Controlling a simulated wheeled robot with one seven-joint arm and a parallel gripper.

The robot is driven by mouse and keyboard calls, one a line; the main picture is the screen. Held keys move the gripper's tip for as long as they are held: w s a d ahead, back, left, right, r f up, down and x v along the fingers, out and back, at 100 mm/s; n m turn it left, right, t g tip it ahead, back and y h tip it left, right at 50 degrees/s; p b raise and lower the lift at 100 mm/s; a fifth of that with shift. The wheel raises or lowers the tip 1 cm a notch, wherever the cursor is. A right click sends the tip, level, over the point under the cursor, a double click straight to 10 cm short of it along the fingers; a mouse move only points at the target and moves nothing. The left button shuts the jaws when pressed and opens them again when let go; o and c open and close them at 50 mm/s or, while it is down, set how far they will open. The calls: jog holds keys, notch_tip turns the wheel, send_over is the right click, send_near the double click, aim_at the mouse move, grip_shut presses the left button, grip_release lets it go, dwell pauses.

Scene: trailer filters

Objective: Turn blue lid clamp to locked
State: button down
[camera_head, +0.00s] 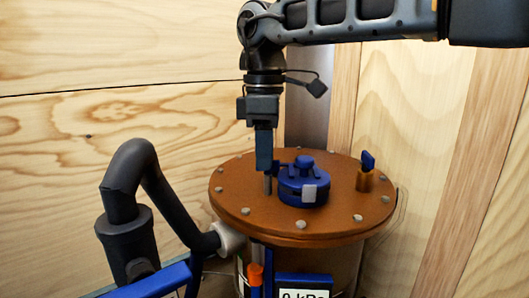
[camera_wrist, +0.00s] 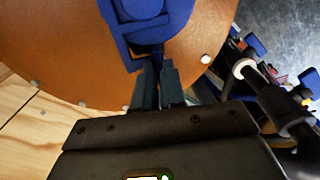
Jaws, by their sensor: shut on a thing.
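The blue lid clamp (camera_head: 303,190) sits on the round copper-brown lid (camera_head: 235,205), with a raised knob on top and a pale patch on its front. It also shows at the top of the wrist view (camera_wrist: 147,32). My gripper (camera_head: 267,180) points straight down at the clamp's left side in the head view. In the wrist view, its narrow fingers (camera_wrist: 158,82) are close together at the clamp's near edge. They are shut on a part of the clamp, but the exact grip is partly hidden.
A small blue handle (camera_head: 368,161) on a brass post stands at the lid's right. A thick black hose (camera_head: 150,165) rises left of the vessel. A blue-framed display (camera_head: 303,293) reading kPa is below the lid. Wooden walls stand close behind.

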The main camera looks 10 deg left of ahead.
jog(key=shift+w+r, duration=0.1)
jog(key=c, duration=1.2)
grip_release()
jog(key=shift+r+b, duration=0.45)
jog(key=shift+r, duration=3.4)
